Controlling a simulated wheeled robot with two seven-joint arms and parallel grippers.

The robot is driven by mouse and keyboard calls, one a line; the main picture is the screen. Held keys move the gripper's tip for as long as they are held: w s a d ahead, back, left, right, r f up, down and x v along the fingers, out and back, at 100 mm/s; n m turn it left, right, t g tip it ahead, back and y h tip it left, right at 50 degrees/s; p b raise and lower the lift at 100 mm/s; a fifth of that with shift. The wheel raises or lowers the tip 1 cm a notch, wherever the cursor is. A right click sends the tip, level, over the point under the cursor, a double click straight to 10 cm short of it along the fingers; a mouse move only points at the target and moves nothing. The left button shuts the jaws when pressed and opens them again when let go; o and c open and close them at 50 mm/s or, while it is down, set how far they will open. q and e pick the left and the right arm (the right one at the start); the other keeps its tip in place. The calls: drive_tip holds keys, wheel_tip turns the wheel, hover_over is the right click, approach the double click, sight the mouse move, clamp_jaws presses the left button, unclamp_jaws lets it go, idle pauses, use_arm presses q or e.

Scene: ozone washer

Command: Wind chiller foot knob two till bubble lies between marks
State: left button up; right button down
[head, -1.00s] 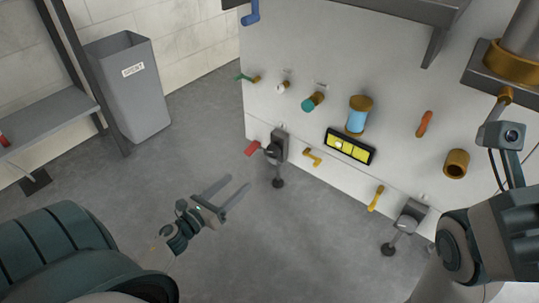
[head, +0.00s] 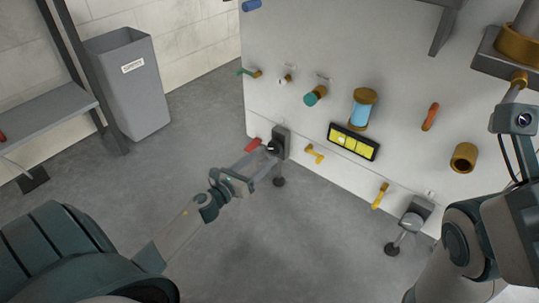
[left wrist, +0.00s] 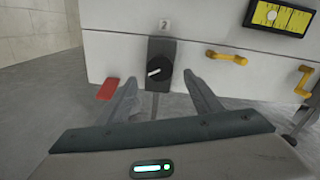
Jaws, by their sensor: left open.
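Foot knob two is a black round knob with a white pointer on a dark grey block. It shows in the head view (head: 272,147) and, under a label "2", in the left wrist view (left wrist: 158,69). My left gripper (head: 266,158) is open and empty. Its fingers reach toward the knob and, in the left wrist view (left wrist: 160,92), stand on either side below it. I cannot tell whether they touch it. The yellow level (head: 353,142) is on the panel to the right; its pale bubble appears left of the middle in the left wrist view (left wrist: 271,15).
A red lever (head: 253,145) sticks out just left of the knob. A yellow handle (head: 315,154) is to its right. Another foot block (head: 416,215) stands farther right. A grey bin (head: 132,85) and bench (head: 48,115) are at left. Grey floor (head: 290,245) is clear in front.

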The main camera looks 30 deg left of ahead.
sight(273, 149)
use_arm(q)
drive_tip(key=shift+w+d+b, duration=0.2)
drive_tip(key=shift+w+b, duration=0.4)
drive_tip(key=shift+w, duration=2.1)
drive_tip(key=c, duration=1.1)
